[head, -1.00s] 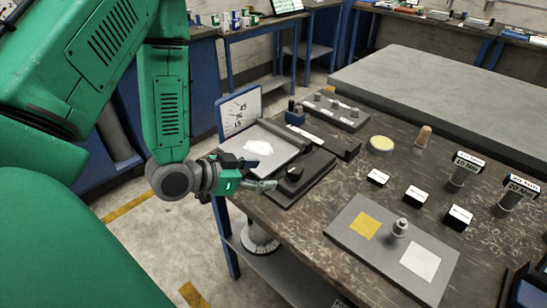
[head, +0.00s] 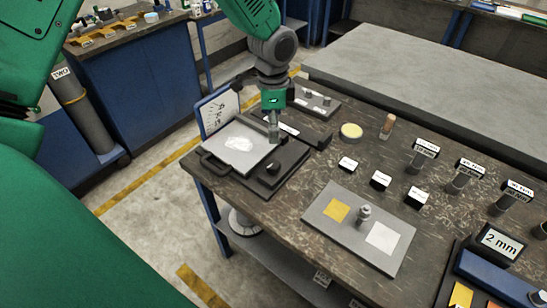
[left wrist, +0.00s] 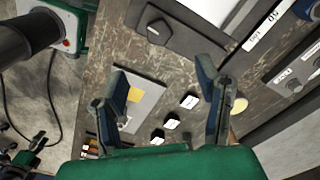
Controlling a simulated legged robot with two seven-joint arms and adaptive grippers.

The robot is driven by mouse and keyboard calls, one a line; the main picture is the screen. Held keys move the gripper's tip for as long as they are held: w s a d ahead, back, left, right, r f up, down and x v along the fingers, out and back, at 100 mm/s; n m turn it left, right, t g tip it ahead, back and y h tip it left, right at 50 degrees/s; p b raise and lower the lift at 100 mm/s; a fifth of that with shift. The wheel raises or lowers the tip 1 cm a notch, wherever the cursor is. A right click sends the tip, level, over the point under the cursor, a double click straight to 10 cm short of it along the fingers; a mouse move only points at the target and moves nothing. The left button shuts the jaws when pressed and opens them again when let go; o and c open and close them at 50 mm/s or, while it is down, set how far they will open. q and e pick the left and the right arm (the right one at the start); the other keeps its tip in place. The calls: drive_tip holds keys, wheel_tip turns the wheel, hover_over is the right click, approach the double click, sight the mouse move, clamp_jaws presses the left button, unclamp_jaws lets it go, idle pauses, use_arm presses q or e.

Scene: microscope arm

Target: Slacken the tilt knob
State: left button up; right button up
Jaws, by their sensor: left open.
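A dark knob (head: 272,167) stands on the black base plate (head: 292,160) next to a tilted panel (head: 240,143) with a white patch. My left gripper (head: 273,137) points down above the back of the base plate, behind the knob and apart from it. In the left wrist view, the knob (left wrist: 158,30) shows near the top, beyond the two spread fingers of my left gripper (left wrist: 163,90). The fingers are open and hold nothing. A small dark and green shape at the left wrist view's lower left seems to be my right gripper (left wrist: 30,148); its fingers are unclear.
A grey board (head: 320,207) with yellow and white squares and a metal post lies on the table in front. Small labelled blocks, a yellow disc (head: 351,131) and a wooden-topped peg (head: 387,125) stand to the right. A dial board (head: 218,110) stands behind the panel.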

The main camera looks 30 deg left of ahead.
sight(273, 163)
use_arm(q)
wheel_tip(273, 163, down, 14)
drive_tip(key=shift+r+p, duration=0.1)
drive_tip(key=shift+p, duration=0.35)
drive_tip(key=c, duration=1.2)
